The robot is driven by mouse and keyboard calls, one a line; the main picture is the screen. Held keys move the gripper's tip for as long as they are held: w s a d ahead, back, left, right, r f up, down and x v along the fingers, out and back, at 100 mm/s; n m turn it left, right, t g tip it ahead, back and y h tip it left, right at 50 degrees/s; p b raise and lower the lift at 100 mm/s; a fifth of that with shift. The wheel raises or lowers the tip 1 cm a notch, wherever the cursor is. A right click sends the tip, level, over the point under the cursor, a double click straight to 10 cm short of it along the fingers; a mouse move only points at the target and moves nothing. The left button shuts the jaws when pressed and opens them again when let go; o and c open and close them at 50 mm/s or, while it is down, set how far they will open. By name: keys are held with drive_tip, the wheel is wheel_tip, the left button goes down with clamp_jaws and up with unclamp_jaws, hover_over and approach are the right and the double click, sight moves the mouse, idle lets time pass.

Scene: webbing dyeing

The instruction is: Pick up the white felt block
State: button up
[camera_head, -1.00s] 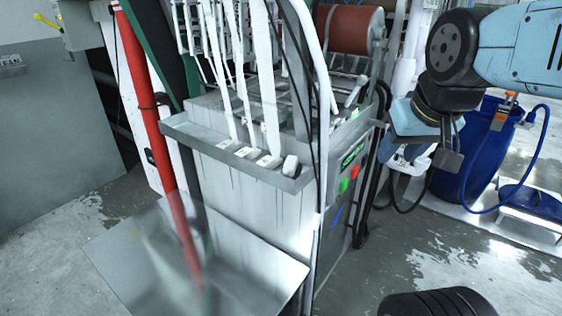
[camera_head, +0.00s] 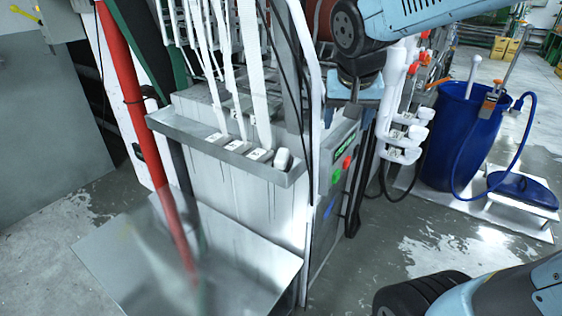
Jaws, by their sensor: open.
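A small white block (camera_head: 282,160), which looks like the felt block, sits at the right end of a narrow grey metal tray (camera_head: 292,180) on the front of the machine. It stands a little higher than the flat white pieces beside it. My gripper (camera_head: 330,114) is above and to the right of the block, clear of it, by the machine's right upright. It is open and empty. Its fingers are small and partly hidden in this view.
White webbing straps (camera_head: 245,70) run down to the tray, left of the block. A control panel (camera_head: 342,155) with green and red buttons is on the machine's right side. A blue barrel (camera_head: 455,140) stands at the right. A red sloping pipe (camera_head: 140,110) is at the left.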

drive_tip(key=m, duration=0.1)
approach(281, 156)
wheel_tip(281, 156, up, 2)
drive_tip(key=x, duration=0.8)
drive_tip(key=shift+f, duration=0.2)
drive_tip(key=shift+s+x, duration=0.15)
drive_tip(key=shift+x, duration=1.2)
drive_tip(key=shift+s+x, duration=0.2)
drive_tip(key=shift+x, duration=1.2)
drive_tip(key=shift+f, duration=0.1)
